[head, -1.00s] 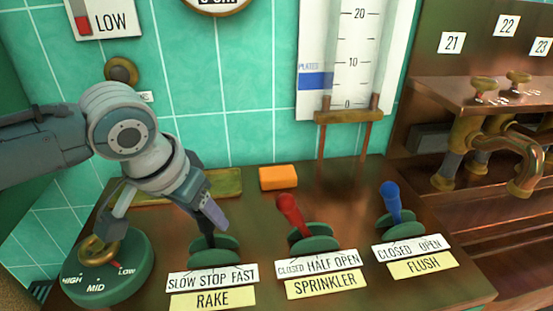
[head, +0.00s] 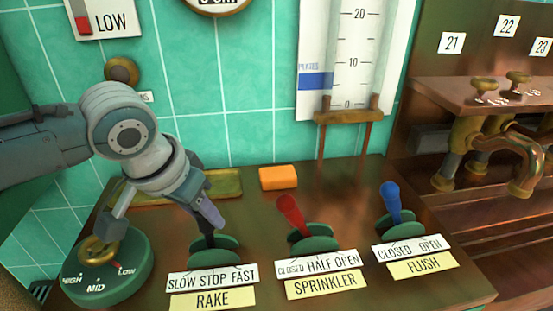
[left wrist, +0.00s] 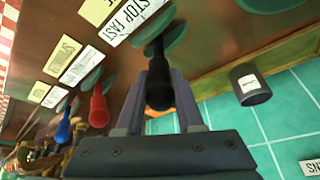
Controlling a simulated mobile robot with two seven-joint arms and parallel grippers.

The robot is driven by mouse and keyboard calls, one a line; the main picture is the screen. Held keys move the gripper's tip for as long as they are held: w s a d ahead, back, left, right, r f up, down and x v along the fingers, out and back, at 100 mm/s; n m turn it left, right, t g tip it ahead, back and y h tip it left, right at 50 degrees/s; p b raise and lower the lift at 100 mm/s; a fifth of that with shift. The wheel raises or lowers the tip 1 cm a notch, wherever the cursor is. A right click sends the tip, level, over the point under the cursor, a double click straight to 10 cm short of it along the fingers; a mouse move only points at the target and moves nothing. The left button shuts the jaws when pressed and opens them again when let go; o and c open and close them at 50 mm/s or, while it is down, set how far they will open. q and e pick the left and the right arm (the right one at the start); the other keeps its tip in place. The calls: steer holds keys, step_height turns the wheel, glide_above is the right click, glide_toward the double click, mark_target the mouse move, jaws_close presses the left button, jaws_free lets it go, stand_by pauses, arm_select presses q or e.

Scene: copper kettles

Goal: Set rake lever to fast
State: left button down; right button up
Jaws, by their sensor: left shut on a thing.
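The black rake lever (head: 206,226) stands in a green slotted base (head: 227,244) behind the SLOW STOP FAST label (head: 212,278) and the yellow RAKE label (head: 212,300). It stands near the middle of its base, tilted slightly left; its exact setting is hard to read. My left gripper (head: 206,208) is shut on the lever's upper part, which its fingers partly hide in the head view. In the left wrist view, the lever's black knob (left wrist: 160,93) sits between the two fingers. My right gripper is not in view.
The red sprinkler lever (head: 290,212) and blue flush lever (head: 391,199) stand to the right. A green dial (head: 128,282) with a brass handle is close on the left, beneath my arm. An orange block (head: 278,178) lies behind, near the tiled wall.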

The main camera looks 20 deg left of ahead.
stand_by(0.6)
arm_select(q)
steer(key=shift+w+d+r+p, duration=0.1)
steer(key=shift+d+r+p, duration=0.1)
steer(key=shift+p, duration=0.25)
steer(key=d+y, duration=0.1)
steer(key=w+d+f+g+y+b, duration=0.1)
steer(key=w+d+f+g+y, duration=0.1)
steer(key=shift+d+m+y+b, duration=0.15)
steer(key=shift+m+y+b, duration=0.15)
steer(key=shift+m+y, duration=0.1)
steer(key=shift+w+d+r+g+y+b, duration=0.1)
steer(key=shift+d+g+y+b, duration=0.05)
steer(key=shift+g+y+b, duration=0.2)
steer(key=c, duration=0.6)
jaws_free()
steer(key=shift+r, duration=0.1)
steer(key=shift+o, duration=0.2)
